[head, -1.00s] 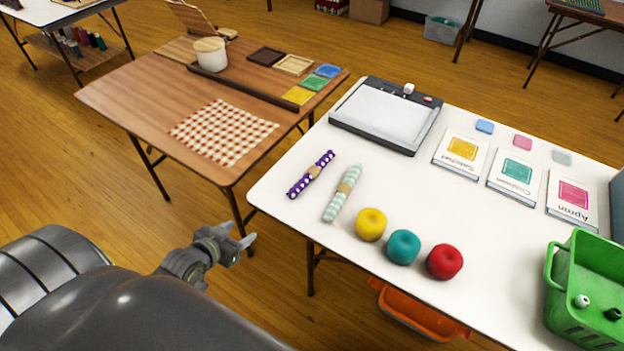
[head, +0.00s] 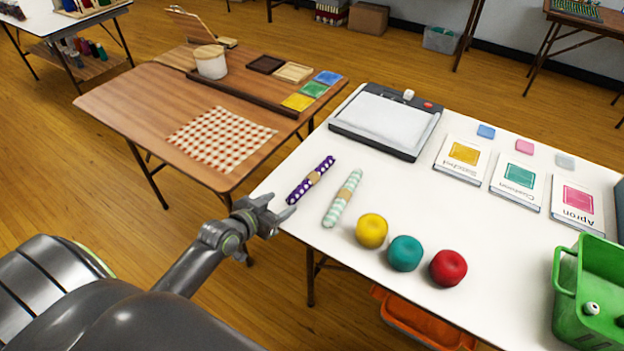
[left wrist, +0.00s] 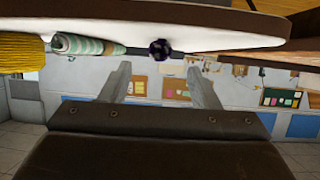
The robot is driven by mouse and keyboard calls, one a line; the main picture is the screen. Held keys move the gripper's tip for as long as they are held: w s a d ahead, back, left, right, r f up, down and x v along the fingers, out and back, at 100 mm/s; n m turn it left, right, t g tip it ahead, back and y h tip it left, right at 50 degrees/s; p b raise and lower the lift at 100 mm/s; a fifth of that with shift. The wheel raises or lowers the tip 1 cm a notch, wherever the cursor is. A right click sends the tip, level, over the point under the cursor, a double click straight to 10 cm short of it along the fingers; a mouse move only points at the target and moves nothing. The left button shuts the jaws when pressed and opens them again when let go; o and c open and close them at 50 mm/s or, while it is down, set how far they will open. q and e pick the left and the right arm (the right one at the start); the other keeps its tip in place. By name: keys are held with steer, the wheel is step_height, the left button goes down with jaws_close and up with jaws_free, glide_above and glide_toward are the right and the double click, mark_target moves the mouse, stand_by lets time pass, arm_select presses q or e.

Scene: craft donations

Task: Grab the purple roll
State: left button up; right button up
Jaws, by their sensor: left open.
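The purple roll (head: 311,180) is a rolled purple cloth with white dots and a tan band. It lies at the left end of the white table (head: 300,240). A mint striped roll (head: 342,198) lies just right of it. My left gripper (head: 284,209) is open and empty, at the table's left edge, short of the purple roll and apart from it. In the left wrist view, the purple roll (left wrist: 160,49) shows end-on, ahead of and between the open fingers. The striped roll (left wrist: 85,45) is left of it there. My right gripper is not in view.
Yellow (head: 371,231), teal (head: 405,253) and red (head: 448,267) balls sit along the table's front, right of the rolls. A paper trimmer (head: 386,119) lies behind. A brown table (head: 110,104) with a checked cloth (head: 222,138) stands at left. A green basket (head: 566,290) is at right.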

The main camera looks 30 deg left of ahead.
mark_target(288, 199)
arm_select(q)
steer(key=shift+x, duration=3.3)
steer(key=shift+d, duration=0.15)
steer(key=c, duration=1.1)
